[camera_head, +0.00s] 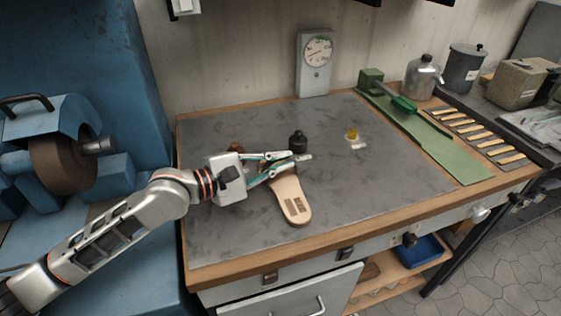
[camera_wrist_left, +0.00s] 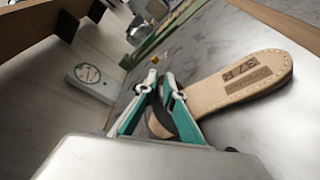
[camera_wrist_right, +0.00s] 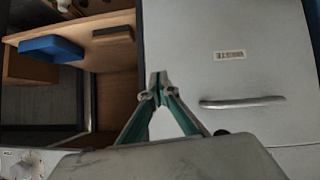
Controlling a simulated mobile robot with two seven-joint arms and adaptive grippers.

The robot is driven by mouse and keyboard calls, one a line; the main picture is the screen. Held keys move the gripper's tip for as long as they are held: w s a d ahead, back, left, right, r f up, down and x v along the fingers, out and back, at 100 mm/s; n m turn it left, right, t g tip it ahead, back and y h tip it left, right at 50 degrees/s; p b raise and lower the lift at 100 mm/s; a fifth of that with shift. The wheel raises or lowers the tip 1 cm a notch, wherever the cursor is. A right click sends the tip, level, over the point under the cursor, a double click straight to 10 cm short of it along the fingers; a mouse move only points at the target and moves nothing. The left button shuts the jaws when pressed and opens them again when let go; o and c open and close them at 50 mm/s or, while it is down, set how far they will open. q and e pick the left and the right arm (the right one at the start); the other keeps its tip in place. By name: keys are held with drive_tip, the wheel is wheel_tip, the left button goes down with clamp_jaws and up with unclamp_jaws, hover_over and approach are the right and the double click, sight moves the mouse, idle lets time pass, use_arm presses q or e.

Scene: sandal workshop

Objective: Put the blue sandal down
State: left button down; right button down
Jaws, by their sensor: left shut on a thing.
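The sandal (camera_head: 291,205) shows a tan sole with dark stamped marks in the head view. In the left wrist view its sole (camera_wrist_left: 240,82) carries a stamp and stitching along the rim, and a dark strap crosses near the fingers. Its blue colour is not clear. My left gripper (camera_head: 281,164) is shut on the sandal at its far end, and the fingers hide part of it. The sandal is over the middle of the grey bench top (camera_head: 390,185); I cannot tell whether it touches. My right gripper (camera_wrist_right: 158,82) is shut and empty, in front of a drawer front.
A black weight-like object (camera_head: 298,143) stands just behind the left fingers. A small yellow object (camera_head: 352,134) is further right. A brown item (camera_head: 236,147) is partly hidden behind my left gripper. A green mat (camera_head: 455,163) lies at the right. The bench front right is clear.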

use_arm(q)
drive_tip(key=c, duration=2.2)
unclamp_jaws()
drive_tip(key=shift+o, duration=0.2)
drive_tip(key=v, duration=1.2)
drive_tip(key=shift+r, duration=0.1)
